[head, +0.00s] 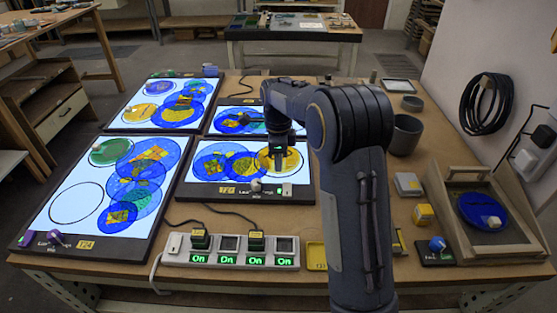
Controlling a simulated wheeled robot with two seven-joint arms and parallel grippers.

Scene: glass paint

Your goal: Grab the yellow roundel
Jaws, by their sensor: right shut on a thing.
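A yellow roundel (266,164) lies at the right end of the front right light panel (232,191), beside overlapping blue discs (209,163). My right gripper (280,147) points down over this roundel from behind my raised forearm. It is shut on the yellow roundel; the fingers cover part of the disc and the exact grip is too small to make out. Another yellow disc (137,113) lies on the back left panel (121,96). My left gripper is not in view.
A power strip (231,259) with several green "On" displays lies in front of the panels. A wooden tray (445,193) with a blue disc (483,211) stands at the right. A grey bowl (405,136) stands behind it. My right arm hides the table's middle right.

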